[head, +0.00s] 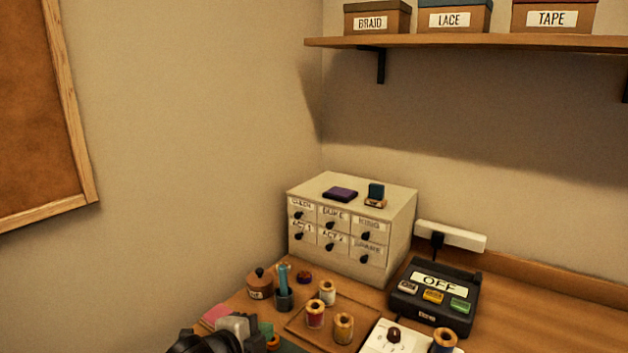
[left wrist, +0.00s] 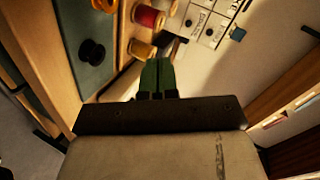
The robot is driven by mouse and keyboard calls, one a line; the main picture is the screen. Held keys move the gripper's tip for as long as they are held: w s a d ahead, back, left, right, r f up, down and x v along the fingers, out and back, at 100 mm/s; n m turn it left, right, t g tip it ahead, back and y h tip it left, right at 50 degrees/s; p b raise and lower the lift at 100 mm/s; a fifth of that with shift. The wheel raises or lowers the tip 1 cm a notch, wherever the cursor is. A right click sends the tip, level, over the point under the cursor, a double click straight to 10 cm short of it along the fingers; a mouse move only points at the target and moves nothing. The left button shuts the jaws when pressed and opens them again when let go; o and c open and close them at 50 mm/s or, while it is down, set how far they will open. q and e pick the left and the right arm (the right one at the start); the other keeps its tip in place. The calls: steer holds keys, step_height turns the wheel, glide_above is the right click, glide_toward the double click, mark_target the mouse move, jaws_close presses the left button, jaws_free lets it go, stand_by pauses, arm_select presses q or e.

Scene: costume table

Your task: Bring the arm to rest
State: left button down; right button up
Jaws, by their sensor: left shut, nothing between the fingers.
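My left gripper (head: 264,330) is low in the head view, over the near left part of the table, with its arm coming in from the bottom edge. In the left wrist view its two green fingers (left wrist: 157,76) are together, with nothing between them. My right gripper is in neither view.
A wooden tray (head: 296,325) with thread spools (head: 315,314) lies beside the gripper. Behind are a lidded pot (head: 259,285), a cup (head: 284,300) and a labelled drawer cabinet (head: 352,228). A black box marked OFF (head: 433,292) stands right. A shelf (head: 470,43) holds boxes above.

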arm_select(q)
steer(key=s+a+f+n+g+y, duration=0.1)
steer(key=s+f+n+g+y, duration=0.1)
steer(key=s+f+n, duration=0.75)
steer(key=s+a+f+n+g+y, duration=0.25)
steer(key=s+a+n, duration=0.2)
steer(key=s, duration=0.65)
steer(key=s+a+f+n+g+y, duration=0.25)
steer(key=s+a+n, duration=0.2)
steer(key=s, duration=0.65)
step_height(320, 180, down, 28)
steer(key=s+a+g, duration=0.1)
steer(key=s+g, duration=0.1)
steer(key=s+a+f+g, duration=0.1)
steer(key=s+a+f, duration=0.1)
steer(key=s+f, duration=1.2)
steer(key=shift+s+a+f+g, duration=0.25)
steer(key=shift+s+a+g, duration=0.1)
steer(key=shift+s, duration=0.3)
